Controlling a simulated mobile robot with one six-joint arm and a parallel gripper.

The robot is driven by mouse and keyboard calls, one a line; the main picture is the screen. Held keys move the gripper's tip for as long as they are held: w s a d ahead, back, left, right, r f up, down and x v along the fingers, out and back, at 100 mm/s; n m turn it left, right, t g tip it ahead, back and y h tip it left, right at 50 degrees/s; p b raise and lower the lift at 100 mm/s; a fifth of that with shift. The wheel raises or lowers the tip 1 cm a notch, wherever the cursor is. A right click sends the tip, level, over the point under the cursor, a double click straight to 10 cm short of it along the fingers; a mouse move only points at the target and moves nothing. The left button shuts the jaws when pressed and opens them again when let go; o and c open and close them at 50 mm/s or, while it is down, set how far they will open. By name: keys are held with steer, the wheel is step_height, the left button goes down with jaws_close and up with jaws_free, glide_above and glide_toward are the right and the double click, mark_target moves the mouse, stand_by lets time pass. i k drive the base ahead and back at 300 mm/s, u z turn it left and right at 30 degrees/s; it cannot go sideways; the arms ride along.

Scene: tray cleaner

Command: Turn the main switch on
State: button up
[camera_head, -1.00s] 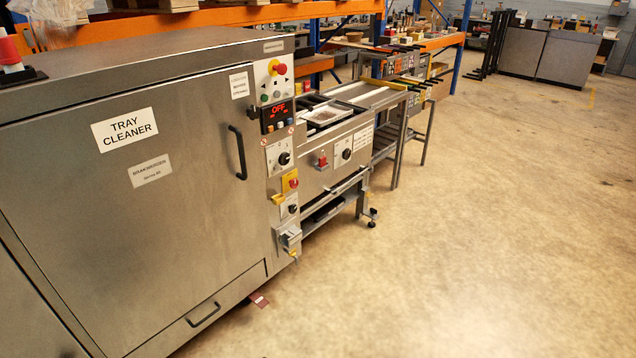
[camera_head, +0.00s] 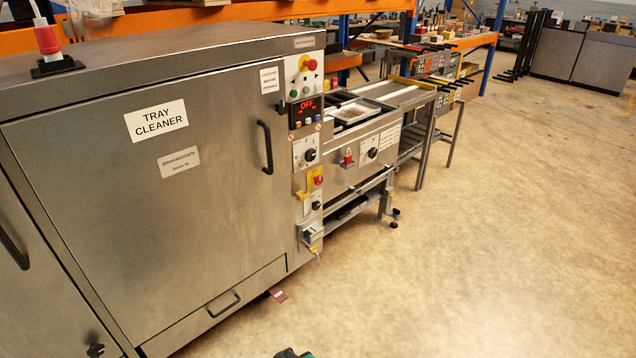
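The tray cleaner (camera_head: 90,200) is a large steel cabinet on the left with a closed door. Its narrow control column runs down the cabinet's right edge. A red-and-yellow switch (camera_head: 316,178) sits low on that column; its exact handle position is too small to read. Above it are a black rotary knob (camera_head: 310,155) and a display (camera_head: 307,105) showing "OFF" in red. Another small dark knob (camera_head: 315,205) is below. No label reading main switch is legible. My gripper is not in view; only a small dark and teal part shows at the bottom edge.
A red emergency-stop-like button (camera_head: 309,64) tops the column. A conveyor section (camera_head: 375,125) with a tray extends beyond the cabinet at right. A small dark red object (camera_head: 278,294) lies on the floor by the cabinet. The floor (camera_head: 480,260) to the right is open.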

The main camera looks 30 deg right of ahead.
mark_target(318, 180)
steer(key=u, duration=0.3)
steer(key=i, duration=0.95)
steer(key=z, duration=0.3)
